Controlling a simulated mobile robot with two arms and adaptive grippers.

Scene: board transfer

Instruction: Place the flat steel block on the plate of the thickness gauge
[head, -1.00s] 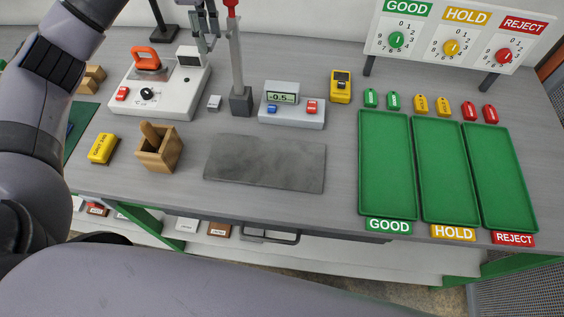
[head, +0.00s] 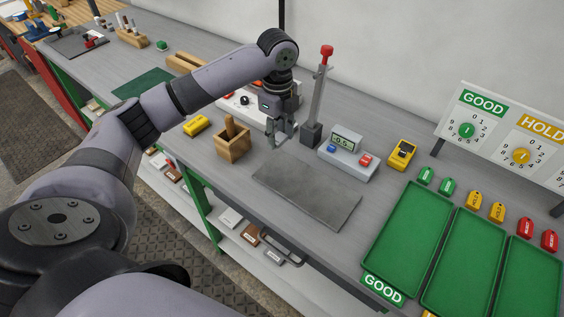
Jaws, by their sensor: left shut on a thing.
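My left gripper (head: 280,138) points down low over the bench, just left of the dark foot of the gauge stand. It is shut on what appears to be the small grey steel block, mostly hidden between the fingers. The thickness gauge has an upright grey column (head: 317,98) with a red top and a display box (head: 348,157) to its right. I cannot make out the gauge's plate, as the gripper and wrist cover the area beside the column. My right gripper is not in view.
A wooden box (head: 233,147) stands left of the gripper, and a white device (head: 236,100) is partly behind my arm. A flat grey slab (head: 307,192) lies in front. Green trays (head: 408,235) and a yellow meter (head: 402,153) are right.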

